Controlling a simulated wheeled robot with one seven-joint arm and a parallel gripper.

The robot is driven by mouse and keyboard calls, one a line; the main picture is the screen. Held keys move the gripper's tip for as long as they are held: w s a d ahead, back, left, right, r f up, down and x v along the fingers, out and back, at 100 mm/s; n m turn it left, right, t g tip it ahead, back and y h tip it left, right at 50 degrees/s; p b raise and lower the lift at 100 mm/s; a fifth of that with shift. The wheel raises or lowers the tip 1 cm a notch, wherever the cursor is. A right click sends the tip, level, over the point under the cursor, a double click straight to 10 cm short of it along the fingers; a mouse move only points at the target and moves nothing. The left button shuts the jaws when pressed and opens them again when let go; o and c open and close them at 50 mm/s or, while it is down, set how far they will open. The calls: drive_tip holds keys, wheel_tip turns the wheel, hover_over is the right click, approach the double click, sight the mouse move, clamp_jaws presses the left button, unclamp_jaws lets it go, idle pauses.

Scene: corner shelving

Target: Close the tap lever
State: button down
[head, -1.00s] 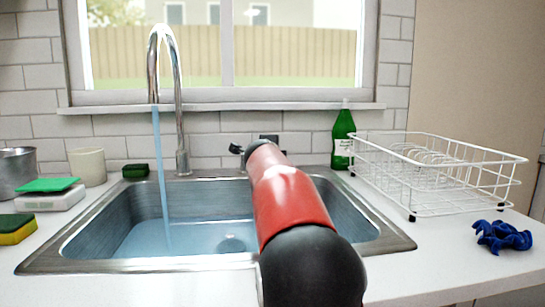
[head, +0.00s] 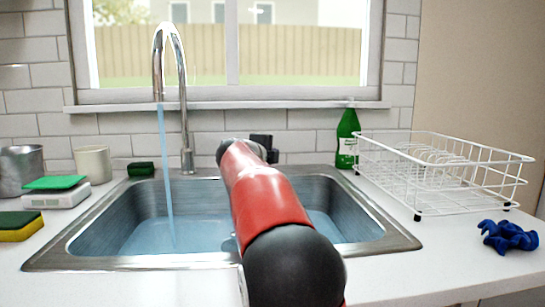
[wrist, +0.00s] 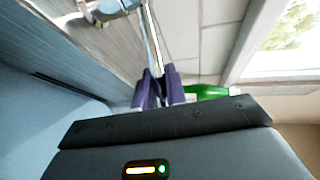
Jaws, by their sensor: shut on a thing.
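The chrome tap (head: 185,130) stands behind the sink, and water (head: 167,190) runs from its spout into the basin. In the wrist view a thin chrome lever (wrist: 152,38) reaches from the tap body (wrist: 108,8) to my gripper (wrist: 160,82). The purple fingers are shut on the lever's end, which they partly hide. In the head view my red and black arm covers most of the gripper, and I cannot make out the lever there.
The metal sink (head: 95,262) holds water. Sponges (head: 20,226), a cup (head: 93,163) and a metal pot (head: 22,172) are at the left.

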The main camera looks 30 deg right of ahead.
drive_tip(key=c, duration=1.4)
unclamp_jaws()
drive_tip(key=shift+c, duration=0.2)
drive_tip(key=v, duration=0.8)
drive_tip(key=shift+b, duration=0.3)
drive_tip(key=shift+w+d, duration=0.1)
